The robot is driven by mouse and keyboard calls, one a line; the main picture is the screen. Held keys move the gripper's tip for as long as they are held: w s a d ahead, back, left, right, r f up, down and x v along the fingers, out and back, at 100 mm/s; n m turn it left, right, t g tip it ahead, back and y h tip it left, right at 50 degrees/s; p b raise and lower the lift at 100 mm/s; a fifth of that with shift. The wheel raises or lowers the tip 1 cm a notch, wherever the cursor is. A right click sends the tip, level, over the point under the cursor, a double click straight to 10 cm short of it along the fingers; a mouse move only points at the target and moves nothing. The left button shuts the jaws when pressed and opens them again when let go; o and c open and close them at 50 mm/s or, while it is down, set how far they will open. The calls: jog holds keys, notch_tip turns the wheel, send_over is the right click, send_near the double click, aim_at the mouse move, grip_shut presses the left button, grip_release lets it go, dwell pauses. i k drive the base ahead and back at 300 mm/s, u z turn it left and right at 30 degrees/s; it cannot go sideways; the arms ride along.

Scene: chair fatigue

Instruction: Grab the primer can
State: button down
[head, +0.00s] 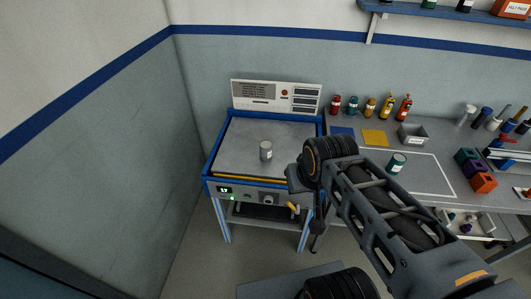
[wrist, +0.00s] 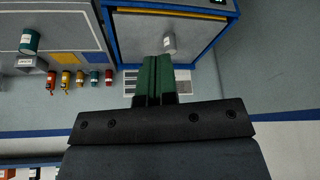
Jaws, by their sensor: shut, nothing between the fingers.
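A grey can (head: 266,150) stands upright on the flat top of the blue-framed test machine (head: 262,133). It also shows in the wrist view (wrist: 169,43), just beyond my fingertips. A dark green can with a pale label (head: 397,163) stands on the workbench to the right, and in the wrist view (wrist: 30,40) at the left. The labels are too small to read, so I cannot tell which is primer. My gripper (wrist: 158,60) has green fingers, shut together and empty. It is apart from both cans. In the head view my arm mostly hides it.
Several small red, green and yellow bottles (head: 370,106) line the back of the bench, with a grey metal bin (head: 412,134) beside them. Coloured blocks (head: 484,182) stand at the right. An upright control panel (head: 276,96) backs the machine. The machine top around the grey can is clear.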

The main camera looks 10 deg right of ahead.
aim_at(266, 145)
jog(key=u, duration=0.15)
jog(key=i, duration=0.65)
jog(key=u, duration=1.6)
